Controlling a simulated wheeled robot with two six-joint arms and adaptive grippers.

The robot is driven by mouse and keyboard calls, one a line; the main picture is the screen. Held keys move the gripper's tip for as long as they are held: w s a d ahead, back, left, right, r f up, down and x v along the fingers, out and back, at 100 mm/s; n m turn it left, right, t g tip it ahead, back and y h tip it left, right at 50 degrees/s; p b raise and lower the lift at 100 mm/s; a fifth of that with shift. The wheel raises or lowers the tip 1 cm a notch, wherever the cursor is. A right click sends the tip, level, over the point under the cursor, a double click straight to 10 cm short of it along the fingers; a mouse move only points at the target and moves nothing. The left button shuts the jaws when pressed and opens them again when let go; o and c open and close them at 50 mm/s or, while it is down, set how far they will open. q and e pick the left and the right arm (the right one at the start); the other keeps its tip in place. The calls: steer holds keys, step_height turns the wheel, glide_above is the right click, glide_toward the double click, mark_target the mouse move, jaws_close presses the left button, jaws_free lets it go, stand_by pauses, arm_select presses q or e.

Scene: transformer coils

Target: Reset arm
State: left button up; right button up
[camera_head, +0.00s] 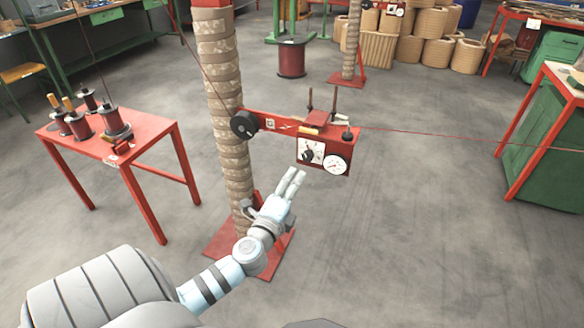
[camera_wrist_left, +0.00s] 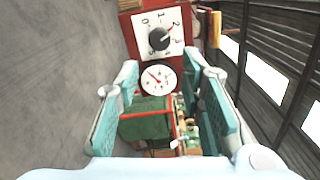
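My left arm reaches in from the lower left of the head view. Its gripper (camera_head: 293,180) is open and empty, just below and in front of a red control box (camera_head: 325,174) on a pole. The box carries a white dial plate with a black knob (camera_head: 309,155) and a round gauge (camera_head: 335,164). In the left wrist view the two fingers (camera_wrist_left: 160,78) stand apart. The knob (camera_wrist_left: 160,39) and gauge (camera_wrist_left: 158,79) show beyond them, with nothing held between. I cannot tell exactly how far the fingertips are from the box. My right gripper is in neither view.
The wrapped pole (camera_head: 226,118) stands on a red base plate (camera_head: 277,254) beside my left wrist. A red wire (camera_head: 450,135) runs right from the box. A red table (camera_head: 95,142) with spools is at left, a green cabinet (camera_head: 555,150) at right. Floor at lower right is clear.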

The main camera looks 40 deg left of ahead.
arm_select(q)
steer(key=shift+s+d, duration=0.2)
steer(key=shift+s, duration=0.25)
